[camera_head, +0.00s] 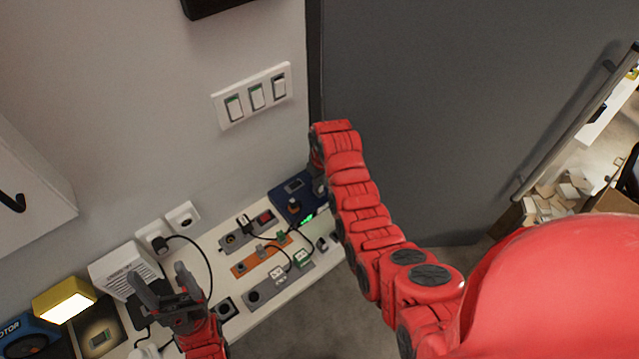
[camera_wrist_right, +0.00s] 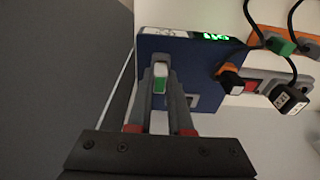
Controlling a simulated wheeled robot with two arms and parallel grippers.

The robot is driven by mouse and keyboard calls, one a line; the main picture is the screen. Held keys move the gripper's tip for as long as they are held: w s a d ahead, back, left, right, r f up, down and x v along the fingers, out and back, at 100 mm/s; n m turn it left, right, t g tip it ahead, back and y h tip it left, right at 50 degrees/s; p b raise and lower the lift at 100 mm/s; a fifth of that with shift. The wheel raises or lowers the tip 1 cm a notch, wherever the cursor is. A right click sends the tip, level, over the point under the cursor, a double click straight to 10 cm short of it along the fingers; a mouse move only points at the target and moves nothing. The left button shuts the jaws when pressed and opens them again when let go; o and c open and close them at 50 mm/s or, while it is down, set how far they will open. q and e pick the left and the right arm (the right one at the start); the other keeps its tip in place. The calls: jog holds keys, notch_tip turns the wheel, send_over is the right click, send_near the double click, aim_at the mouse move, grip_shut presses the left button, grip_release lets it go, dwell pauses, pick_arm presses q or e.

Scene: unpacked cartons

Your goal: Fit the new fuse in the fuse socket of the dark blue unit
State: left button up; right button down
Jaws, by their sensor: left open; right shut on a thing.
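The dark blue unit (camera_head: 289,203) stands at the far right end of the white shelf, by the door. It fills the middle of the right wrist view (camera_wrist_right: 205,62), with a lit green display on its edge. My right gripper (camera_wrist_right: 160,75) is shut on a small white and green fuse (camera_wrist_right: 160,84), right in front of the unit's face. The fuse socket is hidden behind the fuse and fingers, and I cannot tell whether the fuse touches it. My left gripper (camera_head: 165,290) is open and empty over the left part of the shelf.
Power strips, one grey (camera_head: 246,233) and one orange (camera_head: 262,256), lie left of the unit with plugs and black cables. A black plug (camera_wrist_right: 288,98) sits near my right gripper. A yellow lamp (camera_head: 64,298) stands at left. The grey door (camera_head: 420,100) is close on the right.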

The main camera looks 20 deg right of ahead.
jog(key=shift+f, duration=0.3)
dwell(0.5)
jog(key=c, duration=0.8)
grip_release()
jog(key=shift+o, duration=0.2)
